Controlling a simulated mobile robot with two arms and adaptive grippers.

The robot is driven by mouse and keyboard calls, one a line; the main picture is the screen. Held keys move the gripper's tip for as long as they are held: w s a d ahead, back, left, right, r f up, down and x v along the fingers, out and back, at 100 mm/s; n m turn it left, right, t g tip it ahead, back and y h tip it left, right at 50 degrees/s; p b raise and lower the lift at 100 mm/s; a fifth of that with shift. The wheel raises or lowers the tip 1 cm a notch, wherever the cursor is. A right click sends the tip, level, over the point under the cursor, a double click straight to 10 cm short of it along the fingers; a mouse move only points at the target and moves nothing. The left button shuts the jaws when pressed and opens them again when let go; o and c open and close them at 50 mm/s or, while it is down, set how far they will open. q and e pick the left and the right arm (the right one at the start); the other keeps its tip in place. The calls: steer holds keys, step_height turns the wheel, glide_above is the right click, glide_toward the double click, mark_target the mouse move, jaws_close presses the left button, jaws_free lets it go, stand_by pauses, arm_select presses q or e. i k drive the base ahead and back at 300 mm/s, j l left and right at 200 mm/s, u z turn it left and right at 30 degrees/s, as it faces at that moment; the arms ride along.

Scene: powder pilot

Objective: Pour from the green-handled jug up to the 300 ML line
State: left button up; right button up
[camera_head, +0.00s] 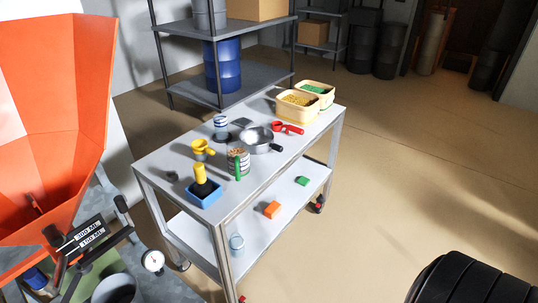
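The green-handled jug (239,158) stands upright near the front edge of the cart's top. It has a banded wall, a green handle facing me, and brownish contents at its mouth. The 300 ML line label (84,237) is a black plate at the lower left, by the orange hopper (52,110). A 100 ML label (93,240) sits just below it. A grey open-mouthed cup (114,290) is partly in view at the bottom edge under the labels; its inside is hard to read.
The metal cart (160,160) also holds a yellow-handled cup (202,148), blue box (204,196), pan (257,139), red-handled scoop (287,128) and cream bins (297,107). A round dial (153,261) is near the labels. A black ribbed object (470,282) is bottom right.

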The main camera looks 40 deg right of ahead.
mark_target(238, 160)
steer(key=z, duration=0.9)
steer(key=u, duration=1.4)
steer(key=z, duration=1.4)
